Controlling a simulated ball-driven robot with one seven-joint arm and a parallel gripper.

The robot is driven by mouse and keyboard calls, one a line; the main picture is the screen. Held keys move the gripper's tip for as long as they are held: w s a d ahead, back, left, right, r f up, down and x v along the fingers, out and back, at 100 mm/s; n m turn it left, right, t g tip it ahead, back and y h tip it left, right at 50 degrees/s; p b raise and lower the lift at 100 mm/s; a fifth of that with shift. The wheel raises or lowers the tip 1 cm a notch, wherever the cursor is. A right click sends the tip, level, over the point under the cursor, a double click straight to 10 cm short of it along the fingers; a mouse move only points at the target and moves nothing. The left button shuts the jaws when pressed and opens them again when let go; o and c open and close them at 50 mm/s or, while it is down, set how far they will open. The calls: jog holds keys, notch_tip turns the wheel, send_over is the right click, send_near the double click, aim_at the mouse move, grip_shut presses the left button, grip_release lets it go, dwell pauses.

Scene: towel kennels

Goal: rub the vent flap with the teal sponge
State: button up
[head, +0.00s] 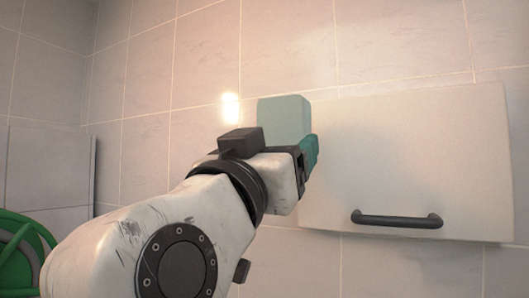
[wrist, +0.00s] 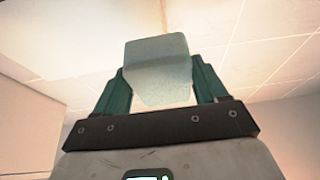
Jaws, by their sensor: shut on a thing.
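The teal sponge (head: 284,117) is a pale blue-green block held up at the end of my arm. My gripper (head: 307,150) is shut on it. In the wrist view the sponge (wrist: 160,68) sits between the two dark green fingers of my gripper (wrist: 160,88). The vent flap appears to be the off-white panel (head: 420,150) on the tiled wall, with a dark bar handle (head: 397,219) near its lower edge. The sponge is at the panel's upper left corner in the head view. I cannot tell whether they touch. My gripper hides part of the panel's left edge.
Beige tiled wall (head: 180,80) fills the background, with a bright light spot (head: 230,106) left of the sponge. A green round object (head: 22,250) stands at the lower left, beside a grey panel (head: 48,168). The space above the panel is clear.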

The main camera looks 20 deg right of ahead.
jog(key=shift+s+a, duration=0.1)
jog(key=shift+s+a, duration=0.95)
jog(key=shift+s, duration=0.05)
